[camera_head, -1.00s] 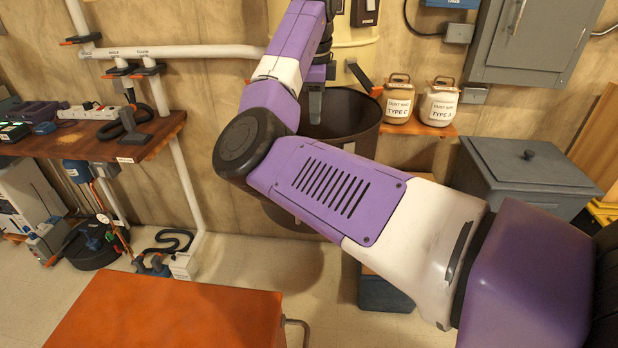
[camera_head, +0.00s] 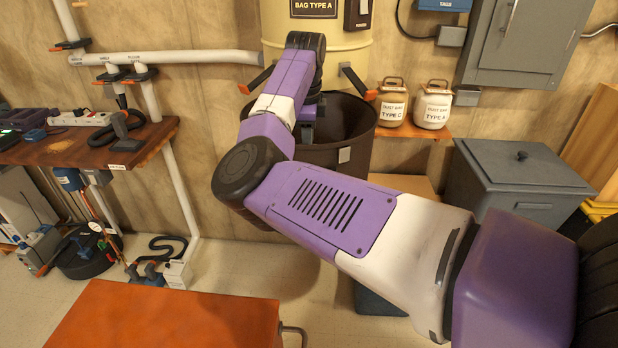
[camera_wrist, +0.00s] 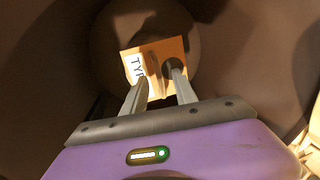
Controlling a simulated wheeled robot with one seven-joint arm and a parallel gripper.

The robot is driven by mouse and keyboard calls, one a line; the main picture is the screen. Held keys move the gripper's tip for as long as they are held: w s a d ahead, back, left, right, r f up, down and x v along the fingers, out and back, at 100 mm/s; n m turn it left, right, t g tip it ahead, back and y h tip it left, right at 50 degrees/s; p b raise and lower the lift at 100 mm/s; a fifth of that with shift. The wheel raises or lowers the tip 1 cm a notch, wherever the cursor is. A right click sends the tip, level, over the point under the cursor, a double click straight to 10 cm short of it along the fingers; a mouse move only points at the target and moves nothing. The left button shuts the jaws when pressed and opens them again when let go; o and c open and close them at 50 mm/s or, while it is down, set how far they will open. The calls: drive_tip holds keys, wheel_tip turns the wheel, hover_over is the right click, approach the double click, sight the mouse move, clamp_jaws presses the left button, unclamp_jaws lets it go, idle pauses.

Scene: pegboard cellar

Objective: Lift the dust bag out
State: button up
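The dust bag's tan card collar (camera_wrist: 158,52) shows in the wrist view, down inside a dark round bin. It has a dark round hole and a white label reading "TY" and part of another letter; the rest is covered. My gripper (camera_wrist: 160,78) points down at the collar, its two fingers apart and overlapping the card in the picture. I cannot tell whether they touch it. In the head view my gripper (camera_head: 307,130) reaches into the brown drum (camera_head: 350,120) beneath the cream canister; its fingertips and the bag are hidden there.
The cream canister (camera_head: 345,50) above the drum has a "BAG TYPE A" sign and orange-tipped latches at both sides. Dust bag jars marked C (camera_head: 391,103) and A (camera_head: 433,105) stand on a shelf at right. A grey lidded bin (camera_head: 515,185) and an orange-topped surface (camera_head: 165,320) are nearby.

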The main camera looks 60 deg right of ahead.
clamp_jaws()
drive_tip(key=shift+r, duration=0.15)
wheel_tip(320, 180, up, 20)
drive_tip(key=shift+b, duration=0.35)
idle(0.3)
idle(0.4)
drive_tip(key=shift+r+p, duration=1.95)
drive_tip(key=shift+p, duration=0.9)
